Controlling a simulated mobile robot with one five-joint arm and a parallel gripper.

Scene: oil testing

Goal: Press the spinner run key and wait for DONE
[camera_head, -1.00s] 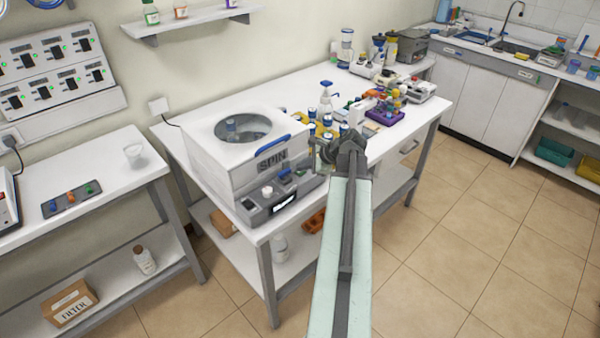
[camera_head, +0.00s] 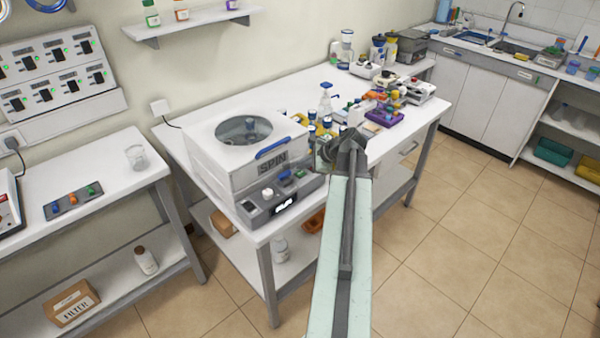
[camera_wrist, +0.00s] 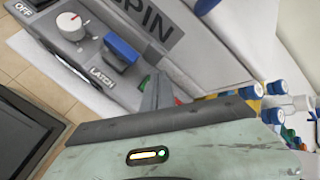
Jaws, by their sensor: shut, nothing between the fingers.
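The white spinner (camera_head: 240,170) marked SPIN stands at the near left corner of the bench, its lid down. In the wrist view I see the knob (camera_wrist: 70,22), the blue lever (camera_wrist: 122,52) by the word LATCH, and a sliver of a green key (camera_wrist: 145,84). My gripper (camera_head: 328,150) is shut and empty, right of the panel. Its dark finger (camera_wrist: 157,92) partly covers the green key; contact cannot be told.
Blue-capped bottles (camera_head: 325,125) and a purple rack (camera_head: 385,117) stand behind and right of my gripper. A side table (camera_head: 105,185) with a beaker (camera_head: 136,157) is at the left. The tiled floor (camera_head: 450,240) at the right is clear.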

